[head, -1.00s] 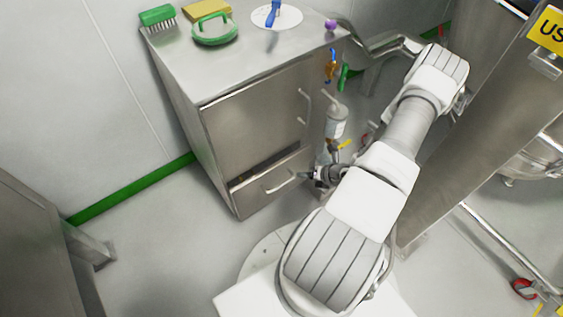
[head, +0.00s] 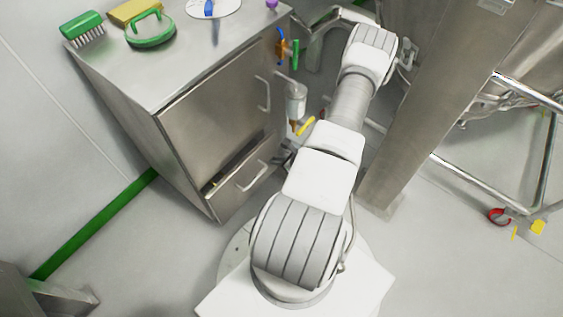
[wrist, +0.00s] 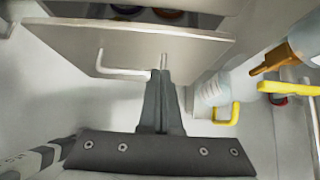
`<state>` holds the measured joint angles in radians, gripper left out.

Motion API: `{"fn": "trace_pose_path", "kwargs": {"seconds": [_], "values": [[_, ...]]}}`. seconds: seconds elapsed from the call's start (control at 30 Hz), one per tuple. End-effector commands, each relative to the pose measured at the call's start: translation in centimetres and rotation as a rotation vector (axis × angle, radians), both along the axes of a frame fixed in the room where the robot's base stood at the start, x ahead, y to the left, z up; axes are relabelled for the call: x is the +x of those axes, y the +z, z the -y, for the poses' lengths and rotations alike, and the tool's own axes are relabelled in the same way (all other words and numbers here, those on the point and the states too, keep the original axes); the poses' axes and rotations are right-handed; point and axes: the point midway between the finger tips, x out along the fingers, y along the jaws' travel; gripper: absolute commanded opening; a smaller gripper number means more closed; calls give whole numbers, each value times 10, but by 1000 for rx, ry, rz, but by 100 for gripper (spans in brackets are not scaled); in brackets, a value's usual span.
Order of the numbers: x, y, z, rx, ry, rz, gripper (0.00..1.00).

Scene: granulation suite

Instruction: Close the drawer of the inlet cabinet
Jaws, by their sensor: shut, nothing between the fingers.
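The inlet cabinet (head: 205,115) is a steel box with a door above and a drawer (head: 240,195) below. The drawer stands partly open, with a dark gap along its top edge and a bar handle (head: 253,177) on its front. In the wrist view the drawer front (wrist: 140,42) crosses the top, and dark interior with some items shows behind it. My gripper (wrist: 163,72) is shut and empty, its fingertips at the right end of the handle (wrist: 118,72). I cannot tell whether they touch. In the head view my arm mostly hides the gripper.
A green brush (head: 82,28), a yellow sponge (head: 134,11), a green-handled tool (head: 150,32) and a white disc (head: 214,7) lie on the cabinet top. A steel column (head: 420,110) rises right of my arm. Floor in front is partly clear.

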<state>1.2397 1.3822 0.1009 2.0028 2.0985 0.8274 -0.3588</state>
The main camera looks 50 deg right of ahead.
Motion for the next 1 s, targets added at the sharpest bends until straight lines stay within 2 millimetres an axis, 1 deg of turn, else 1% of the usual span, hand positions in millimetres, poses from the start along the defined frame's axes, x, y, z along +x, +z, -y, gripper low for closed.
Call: {"fn": "trace_pose_path", "kwargs": {"seconds": [0.03, 0.17, 0.2, 0.3, 0.4, 0.6, 1.0], "values": [[9, -13, -1, 1, 1, 1, 0], [28, -30, -3, 2, 1, 1, 0], [36, -28, -3, 0, 0, 2, 0], [50, -27, -4, 1, 1, 1, 0], [60, -26, -4, 0, 0, 0, 0], [67, -25, -5, 1, -1, -1, 0], [66, -24, -5, 1, -1, -1, 0]]}}
